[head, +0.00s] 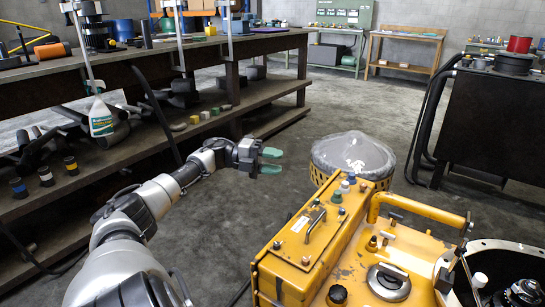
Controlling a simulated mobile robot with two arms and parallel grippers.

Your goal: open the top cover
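A yellow machine housing (350,255) fills the lower right of the head view. Its raised left section (290,250) has a dark metal handle (309,224) on top. A yellow bar handle (420,209) and a round metal cap (388,282) are on its right section. I cannot tell which part is the top cover; no part is visibly lifted. My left gripper (272,161) has green fingertips apart, with nothing between them. It is in the air beyond and left of the housing, touching nothing visible. My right gripper is not in view.
A plastic-wrapped round part (353,153) stands behind the housing. A dark workbench (150,70) with lower shelves runs along the left. A black cabinet (492,125) is at right. The middle floor (335,98) is clear.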

